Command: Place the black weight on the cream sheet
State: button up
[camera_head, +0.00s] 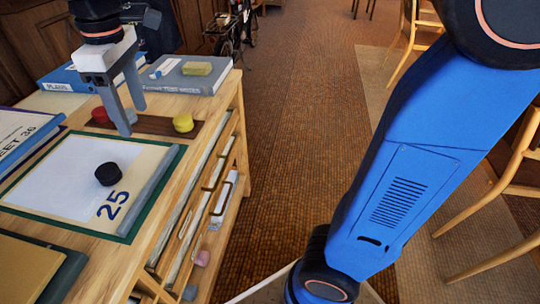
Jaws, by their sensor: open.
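The black weight (108,174) is a short round knob. It rests on the board marked 25, at the right part of the pale area on the cream sheet (146,166). The sheet lies on a dark green board with a grey bar along its right side. My gripper (127,117) points down over the brown strip (154,124), behind the black weight and apart from it. Its two fingers are spread with nothing held between them. Whether the fingertips touch the strip is hard to tell.
A red weight (100,115) and a yellow weight (183,123) sit at either side of my gripper. A grey book (188,76) with a yellow-green block lies behind. A tan sheet (25,268) is at front left. Open shelves face the carpet.

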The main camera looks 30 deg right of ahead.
jog(key=s+d+f+m+t, duration=0.1)
jog(key=s+d+f+m, duration=0.2)
jog(key=d, duration=0.6)
jog(key=s+d+f+m+t, duration=0.1)
jog(key=s+d+f+m, duration=0.2)
jog(key=d, duration=0.5)
jog(key=s+d+f+m+t, duration=0.2)
jog(key=s+d+f+m, duration=0.4)
jog(key=s+d+f, duration=0.3)
jog(key=shift+s+d+f, duration=0.15)
jog(key=shift+d+f, duration=0.1)
jog(key=shift+d, duration=0.5)
